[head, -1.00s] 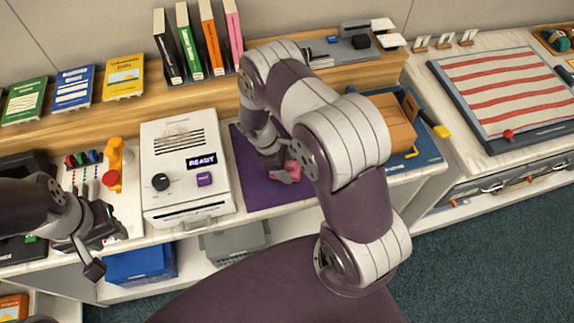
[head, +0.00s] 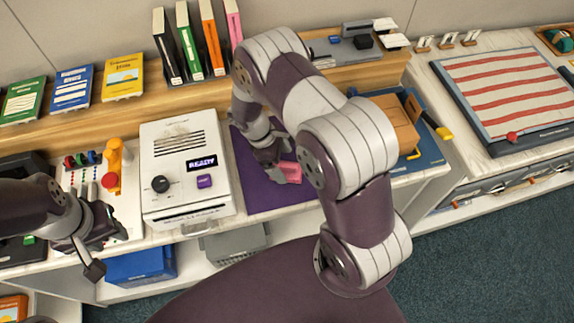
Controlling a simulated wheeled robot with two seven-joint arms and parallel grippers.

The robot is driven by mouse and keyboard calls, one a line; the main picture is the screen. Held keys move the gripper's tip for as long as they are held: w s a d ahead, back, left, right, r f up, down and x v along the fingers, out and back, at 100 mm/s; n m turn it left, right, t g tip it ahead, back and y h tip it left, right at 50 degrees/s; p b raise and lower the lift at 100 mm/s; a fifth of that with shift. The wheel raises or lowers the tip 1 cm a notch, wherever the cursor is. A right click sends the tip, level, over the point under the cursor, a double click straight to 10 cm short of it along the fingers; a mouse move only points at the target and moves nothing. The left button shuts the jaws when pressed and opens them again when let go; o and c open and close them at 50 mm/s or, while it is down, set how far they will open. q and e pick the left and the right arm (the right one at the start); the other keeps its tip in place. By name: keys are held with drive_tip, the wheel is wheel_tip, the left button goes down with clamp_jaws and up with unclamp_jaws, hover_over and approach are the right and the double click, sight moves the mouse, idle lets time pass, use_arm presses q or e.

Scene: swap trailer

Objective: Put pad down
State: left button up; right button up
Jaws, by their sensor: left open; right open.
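A pink pad (head: 290,172) lies on the purple mat (head: 254,196), partly hidden by my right arm. My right gripper (head: 279,175) is at the pad's left edge, low over the mat, and its jaws are open. Whether a finger touches the pad I cannot tell. My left gripper (head: 99,250) is open and empty at the far left, in front of the panel with the yellow handle.
A white machine (head: 187,165) reading READY stands left of the mat. A panel with a yellow lever and red knob (head: 111,180) is further left. Books (head: 200,45) stand on the shelf behind. A blue tray with a brown box (head: 402,122) is on the right.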

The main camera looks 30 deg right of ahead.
drive_tip(key=s+v, duration=0.1)
drive_tip(key=v, duration=0.7)
drive_tip(key=s+a+r+m+t+y, duration=0.2)
drive_tip(key=s+r+m+t+y, duration=0.1)
drive_tip(key=s+r+m, duration=0.7)
drive_tip(key=shift+s+r+m+t+y+b, duration=0.25)
drive_tip(key=shift+r+m+t+y+b, duration=0.15)
drive_tip(key=shift+t, duration=0.2)
drive_tip(key=shift+s, duration=0.15)
